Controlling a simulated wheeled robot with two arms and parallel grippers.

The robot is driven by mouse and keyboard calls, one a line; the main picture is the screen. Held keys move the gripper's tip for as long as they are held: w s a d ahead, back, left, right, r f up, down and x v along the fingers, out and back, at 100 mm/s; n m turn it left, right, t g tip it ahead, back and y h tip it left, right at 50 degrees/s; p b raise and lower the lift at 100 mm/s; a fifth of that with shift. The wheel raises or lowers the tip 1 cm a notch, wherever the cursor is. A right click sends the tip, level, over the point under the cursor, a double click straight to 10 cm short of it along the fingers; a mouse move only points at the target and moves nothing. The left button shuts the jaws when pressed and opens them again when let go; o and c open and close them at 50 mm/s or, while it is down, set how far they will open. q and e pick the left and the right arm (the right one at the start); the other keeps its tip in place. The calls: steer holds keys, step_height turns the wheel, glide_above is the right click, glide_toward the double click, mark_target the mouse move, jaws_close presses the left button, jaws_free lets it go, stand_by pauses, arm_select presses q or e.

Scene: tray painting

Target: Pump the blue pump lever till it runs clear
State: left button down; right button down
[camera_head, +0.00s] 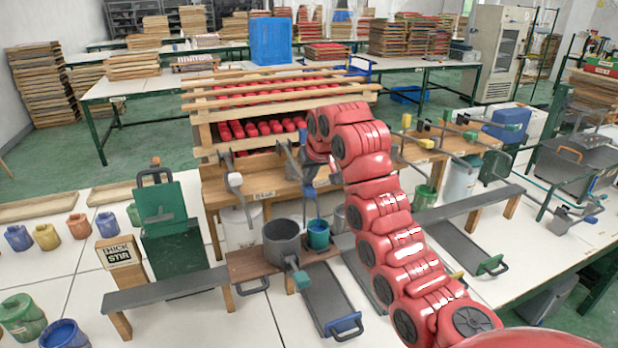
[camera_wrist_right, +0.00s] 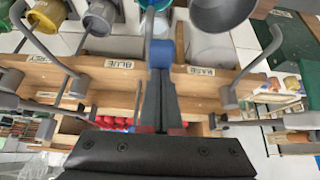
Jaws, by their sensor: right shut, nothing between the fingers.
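The blue pump lever (camera_head: 309,191) hangs at the front of the wooden pump stand, with a blue grip that also shows in the right wrist view (camera_wrist_right: 161,52). My right gripper (camera_head: 308,178) reaches over from the right and is shut, with nothing between its fingers. In the right wrist view its fingertips (camera_wrist_right: 160,72) are right at the blue grip; whether they touch it I cannot tell. A teal-blue cup (camera_head: 318,236) stands below the lever. The liquid from the spout is too small to judge. My left gripper is not in view.
A grey pot (camera_head: 282,242) stands left of the cup on a wooden board. A "BLUE" label (camera_wrist_right: 119,64) marks the stand, and grey levers (camera_wrist_right: 256,68) hang to either side. A green panel (camera_head: 165,205) and a "THICK STIR" sign (camera_head: 119,253) stand further left.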

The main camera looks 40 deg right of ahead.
step_height(320, 180, up, 10)
steer(key=p, duration=0.8)
steer(key=shift+r, duration=0.15)
stand_by(0.6)
